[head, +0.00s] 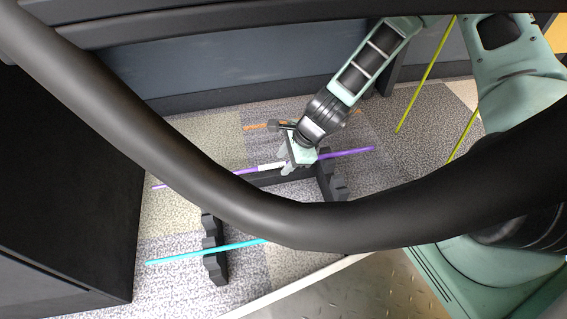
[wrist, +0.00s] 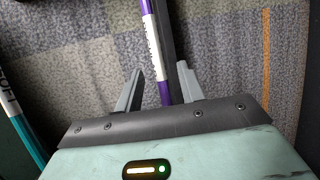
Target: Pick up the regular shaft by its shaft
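A purple shaft (head: 345,153) with a white label lies across a black rack (head: 215,262). In the wrist view the purple shaft (wrist: 162,72) runs between my fingers, its label text too small to read surely. My gripper (head: 287,168) is over the shaft near the label. In the wrist view my gripper (wrist: 160,70) is open, one finger on each side of the shaft with gaps. A cyan shaft (head: 205,254) lies on the nearer part of the rack. It also shows at the left of the wrist view (wrist: 28,142) with a white label, apart from my gripper.
An orange shaft (head: 255,127) lies beyond the purple one. Two yellow-green shafts (head: 427,72) (head: 463,134) are at the right. A dark box (head: 60,190) stands at the left. A dark curved bar crosses the head view and hides part of the rack and shafts.

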